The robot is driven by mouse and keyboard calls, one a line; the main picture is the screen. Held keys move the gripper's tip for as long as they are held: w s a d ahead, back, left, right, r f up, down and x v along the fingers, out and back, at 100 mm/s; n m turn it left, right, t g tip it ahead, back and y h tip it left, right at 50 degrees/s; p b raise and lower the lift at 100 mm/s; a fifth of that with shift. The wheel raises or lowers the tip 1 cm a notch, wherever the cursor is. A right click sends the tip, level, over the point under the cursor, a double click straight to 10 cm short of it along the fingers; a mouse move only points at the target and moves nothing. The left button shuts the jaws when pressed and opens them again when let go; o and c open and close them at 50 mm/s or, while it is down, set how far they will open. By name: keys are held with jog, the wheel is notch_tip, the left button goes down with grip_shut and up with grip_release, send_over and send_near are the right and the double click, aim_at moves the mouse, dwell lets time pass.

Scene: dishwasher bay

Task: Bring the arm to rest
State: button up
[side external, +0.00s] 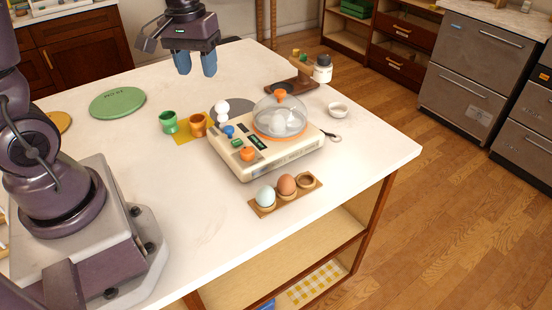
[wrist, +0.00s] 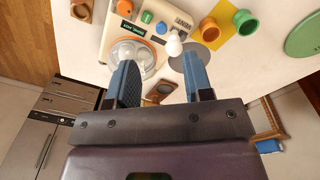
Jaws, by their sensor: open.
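My gripper (side external: 196,63) hangs above the far part of the white table (side external: 95,139), clear of everything on it. Its two blue fingers are apart with nothing between them. In the wrist view the open gripper (wrist: 161,78) shows the egg cooker's dome behind its left finger. The cream egg cooker (side external: 262,160) stands on the table with a clear lid (side external: 280,107) on it, and pale eggs show inside. A wooden egg holder (side external: 284,200) in front carries a pale egg (side external: 265,196) and a brown egg (side external: 286,185); its right cup is empty.
A green cup (side external: 169,123) and an orange cup (side external: 198,125) stand on a yellow cloth left of the cooker. A green disc (side external: 117,103) lies farther left. A white bottle (side external: 323,70) and a small white bowl (side external: 338,110) are at the back right.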

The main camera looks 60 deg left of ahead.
jog(key=s+d+r+m+t, duration=0.5)
jog(key=s+d+r+m, duration=0.2)
jog(key=s+d+r, duration=0.2)
jog(key=shift+s+d+r+m, duration=0.3)
jog(key=shift+d+m, duration=0.1)
jog(key=shift+d, duration=0.7)
